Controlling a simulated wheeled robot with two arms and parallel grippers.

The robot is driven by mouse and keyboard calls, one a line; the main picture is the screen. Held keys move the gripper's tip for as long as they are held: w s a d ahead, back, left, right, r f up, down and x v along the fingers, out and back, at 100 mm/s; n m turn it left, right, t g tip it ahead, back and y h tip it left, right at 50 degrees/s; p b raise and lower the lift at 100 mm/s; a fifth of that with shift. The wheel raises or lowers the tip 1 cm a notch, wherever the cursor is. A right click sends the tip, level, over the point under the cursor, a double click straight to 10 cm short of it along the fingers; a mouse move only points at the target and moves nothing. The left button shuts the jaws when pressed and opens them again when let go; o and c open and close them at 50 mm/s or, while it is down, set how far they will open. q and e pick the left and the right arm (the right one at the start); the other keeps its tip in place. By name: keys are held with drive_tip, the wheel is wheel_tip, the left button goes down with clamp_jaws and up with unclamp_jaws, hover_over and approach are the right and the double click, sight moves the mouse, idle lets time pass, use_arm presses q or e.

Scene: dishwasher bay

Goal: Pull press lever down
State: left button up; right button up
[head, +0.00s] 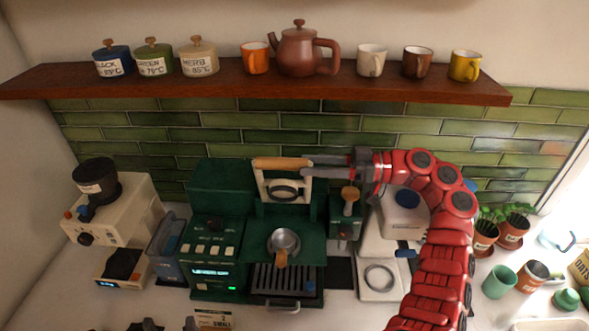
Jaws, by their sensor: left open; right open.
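The press lever is a cream frame with a wooden crossbar handle (280,163), raised at the top of the dark green machine (218,215). My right gripper (308,164) reaches in from the right at handle height. It is open, with its fingertips at the handle's right end; I cannot tell whether they touch it. A round metal pan with a wooden handle (284,241) sits below the lever, above a slotted drip tray (285,280). My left gripper (168,326) shows only as dark tips at the bottom edge, open and away from the machine.
A wooden shelf (350,87) with canisters, a teapot (300,50) and several cups runs above. A cream grinder (115,215) stands at left. A white appliance (380,280) stands right of the machine, partly behind my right arm. Plants and cups stand at far right.

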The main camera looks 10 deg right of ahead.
sight(293, 165)
drive_tip(key=a, duration=0.2)
drive_tip(key=w+a+b, duration=0.1)
drive_tip(key=a, duration=0.1)
drive_tip(key=shift+a, duration=0.4)
drive_tip(key=shift+d, duration=0.2)
drive_tip(key=shift+s, duration=0.1)
drive_tip(key=shift+c, duration=0.8)
clamp_jaws()
